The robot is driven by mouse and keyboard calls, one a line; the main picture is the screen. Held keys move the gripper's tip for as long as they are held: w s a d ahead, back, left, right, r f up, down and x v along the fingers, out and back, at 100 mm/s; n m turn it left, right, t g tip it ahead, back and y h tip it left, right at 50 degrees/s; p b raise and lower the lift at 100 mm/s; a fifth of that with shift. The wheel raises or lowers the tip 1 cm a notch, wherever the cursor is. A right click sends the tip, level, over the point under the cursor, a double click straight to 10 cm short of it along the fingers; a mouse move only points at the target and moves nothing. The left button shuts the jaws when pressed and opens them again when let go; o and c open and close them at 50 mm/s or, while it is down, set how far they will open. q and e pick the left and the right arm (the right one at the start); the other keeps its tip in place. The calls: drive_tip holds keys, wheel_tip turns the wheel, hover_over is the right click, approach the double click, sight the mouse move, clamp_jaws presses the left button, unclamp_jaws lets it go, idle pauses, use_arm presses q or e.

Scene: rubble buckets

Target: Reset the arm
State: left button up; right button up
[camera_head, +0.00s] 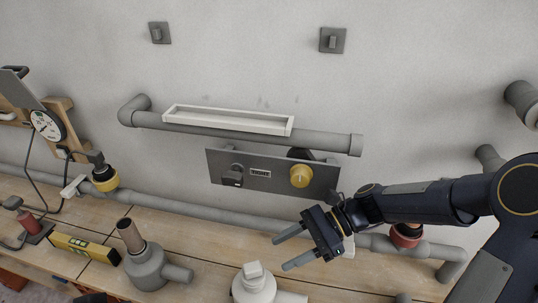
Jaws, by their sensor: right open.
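My right arm (430,203) comes in from the right. Its gripper (282,252) is open and empty, with its two fingers pointing left, above the wooden bench. It is below and to the right of the grey panel (222,166) with a yellow knob (301,176) and a dark switch (233,176). The fingers appear apart from the panel and from the white fitting below. My left gripper is not in view.
A grey pipe (240,139) with a white tray (180,121) runs above the panel. On the wooden bench (205,248) stand a grey pipe fitting (150,265), a white fitting (252,285) and a yellow level (84,247). A gauge (46,125) hangs at left.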

drive_tip(key=s+d+r+n+t+h+p, duration=0.1)
drive_tip(key=s+d+r+n+t+h, duration=0.2)
drive_tip(key=s+d+n, duration=0.3)
drive_tip(key=s+d+r+n+t+h+p, duration=0.1)
drive_tip(key=s+d+r+n+t+h, duration=0.2)
drive_tip(key=s+d+n+t+h, duration=0.2)
drive_tip(key=shift+s+d+r+n+h+p, duration=0.3)
drive_tip(key=shift+s+n+h, duration=0.2)
drive_tip(key=shift+s+n, duration=0.65)
drive_tip(key=shift+s+d+f+n+t, duration=0.1)
drive_tip(key=shift+s+d+n+t, duration=0.15)
drive_tip(key=shift+d+n+t, duration=0.1)
